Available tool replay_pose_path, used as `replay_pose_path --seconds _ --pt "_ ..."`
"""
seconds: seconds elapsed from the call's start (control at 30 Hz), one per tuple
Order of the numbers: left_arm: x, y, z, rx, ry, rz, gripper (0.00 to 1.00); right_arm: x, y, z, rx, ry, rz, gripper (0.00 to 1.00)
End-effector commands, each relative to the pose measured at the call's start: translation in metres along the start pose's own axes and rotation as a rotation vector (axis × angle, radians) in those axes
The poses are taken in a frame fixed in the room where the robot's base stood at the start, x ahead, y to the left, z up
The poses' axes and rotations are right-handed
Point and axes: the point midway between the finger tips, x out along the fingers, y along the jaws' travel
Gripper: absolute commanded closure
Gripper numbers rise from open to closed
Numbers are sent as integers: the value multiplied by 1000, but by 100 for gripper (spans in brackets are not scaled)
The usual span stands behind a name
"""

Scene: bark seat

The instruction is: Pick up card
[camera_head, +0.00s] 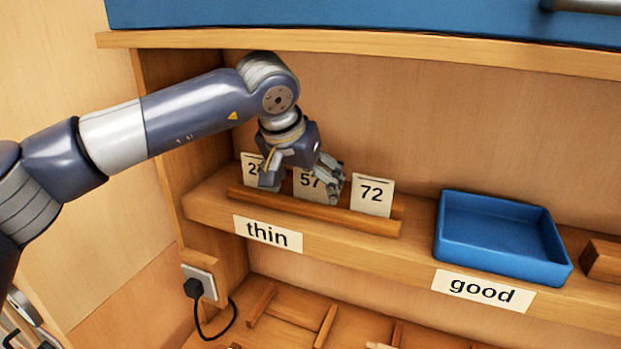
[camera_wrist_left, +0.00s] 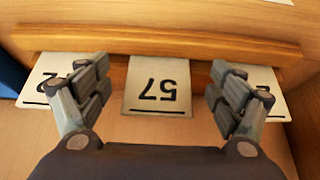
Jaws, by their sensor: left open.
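Three white number cards stand in a slotted wooden holder (camera_head: 330,212) on the shelf above the "thin" label. My right gripper is in neither view.
A blue tray (camera_head: 500,262) stands on the shelf to the right, above a "good" label (camera_head: 483,291). A wooden block (camera_head: 603,262) is at the right edge. A blue surface lies above the upper shelf edge (camera_head: 360,42). A black plug and cord (camera_head: 196,289) hang below left.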

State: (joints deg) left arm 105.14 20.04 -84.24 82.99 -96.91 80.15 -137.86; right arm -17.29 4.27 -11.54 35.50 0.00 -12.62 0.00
Motion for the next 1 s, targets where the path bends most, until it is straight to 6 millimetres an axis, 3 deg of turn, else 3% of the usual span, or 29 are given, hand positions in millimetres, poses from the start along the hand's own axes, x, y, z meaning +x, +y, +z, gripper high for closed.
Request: replay_pose_path --seconds 0.13,0.57,0.77,1.0 --pt "7 1 -18 -1 -1 0 14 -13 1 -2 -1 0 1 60" --pt "22 0 -16 0 0 0 14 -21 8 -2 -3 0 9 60" --pt "21 0 -16 0 0 1 48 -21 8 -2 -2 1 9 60" --pt "21 0 -16 0 1 1 51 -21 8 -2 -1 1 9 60"
